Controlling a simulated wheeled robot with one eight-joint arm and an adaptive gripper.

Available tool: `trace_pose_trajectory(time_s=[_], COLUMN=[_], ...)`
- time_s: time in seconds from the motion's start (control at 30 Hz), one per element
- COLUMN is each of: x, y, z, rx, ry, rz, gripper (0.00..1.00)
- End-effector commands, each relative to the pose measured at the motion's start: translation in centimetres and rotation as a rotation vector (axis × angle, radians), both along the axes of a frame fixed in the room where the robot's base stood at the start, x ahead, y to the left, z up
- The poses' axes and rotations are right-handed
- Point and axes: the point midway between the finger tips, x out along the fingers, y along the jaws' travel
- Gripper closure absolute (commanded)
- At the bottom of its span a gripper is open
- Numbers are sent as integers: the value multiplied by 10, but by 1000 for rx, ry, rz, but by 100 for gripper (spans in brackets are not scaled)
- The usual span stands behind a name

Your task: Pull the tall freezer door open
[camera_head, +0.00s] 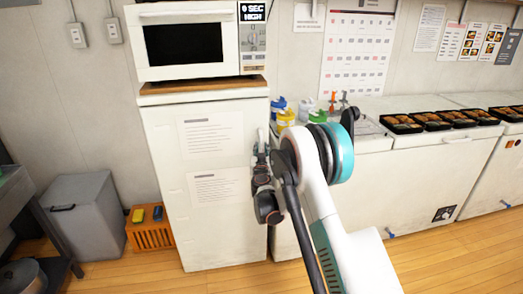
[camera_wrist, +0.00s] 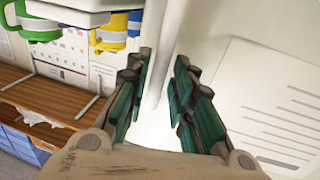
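The tall freezer (camera_head: 165,200) is a white upright cabinet with two paper notices on its front, standing left of centre in the head view. Its door looks shut. My gripper (camera_head: 262,152) is at the door's right edge, partly hidden by my own arm. In the wrist view, my gripper (camera_wrist: 160,85) is open, with its green-padded fingers apart. A slim white upright bar, seemingly the door handle (camera_wrist: 158,60), lies between the fingers, with a small gap showing on each side. The freezer door (camera_wrist: 235,45) with a notice fills the right side.
A microwave (camera_head: 188,45) on a wooden board sits on top of the freezer. White chest freezers (camera_head: 430,190) with bento trays (camera_head: 440,120) stand to the right. A grey bin (camera_head: 85,215) and an orange crate (camera_head: 150,237) stand left. Wooden floor (camera_head: 150,278) is clear in front.

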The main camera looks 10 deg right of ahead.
Motion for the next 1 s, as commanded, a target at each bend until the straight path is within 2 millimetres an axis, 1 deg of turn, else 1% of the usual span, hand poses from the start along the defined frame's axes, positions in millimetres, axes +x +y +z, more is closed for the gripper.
trace_pose_trajectory(time_s=[0.03,0.1,0.23,0.4,0.6,0.67,0.7,1.0], x=[8,16,27,31,31,31,31,29], y=[-2,-3,-6,-7,-7,-7,-7,-5], z=[-2,-2,-1,0,1,0,0,0], rx=[0,0,0,0,0,0,0,0], ry=[0,0,0,0,0,0,0,0], rz=[0,0,-1,-1,-1,-1,0,-7], gripper=[78,78,78,78,78,91,100,100])
